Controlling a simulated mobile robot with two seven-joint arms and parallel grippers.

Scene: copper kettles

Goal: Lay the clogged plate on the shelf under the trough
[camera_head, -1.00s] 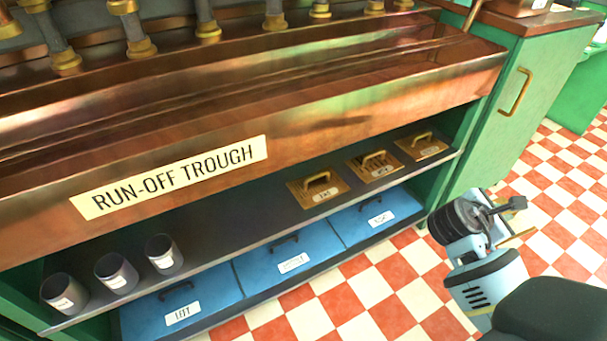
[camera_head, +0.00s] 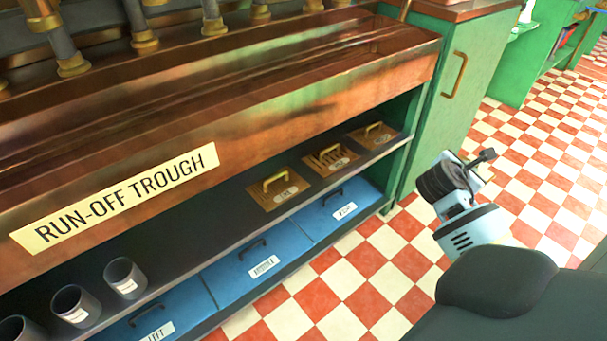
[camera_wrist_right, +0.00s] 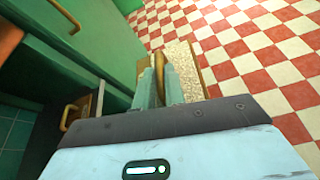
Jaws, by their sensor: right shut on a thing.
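The clogged plate (camera_wrist_right: 187,62), speckled on its face with a brass handle, shows in the right wrist view. My right gripper (camera_wrist_right: 160,78) is shut on its handle. In the head view my right gripper (camera_head: 486,160) is out over the floor, right of the shelf, and mostly hides the plate. The dark shelf (camera_head: 205,235) runs under the copper run-off trough (camera_head: 310,105). Three brass plates with handles lie on its right part: one left (camera_head: 277,190), one slotted in the middle (camera_head: 330,161), one right (camera_head: 374,136). My left gripper is not in view.
Several grey cups (camera_head: 124,280) stand on the shelf's left part. Bare shelf lies between them and the left brass plate. A green cabinet (camera_head: 445,110) stands right of the trough. The checkered floor is clear.

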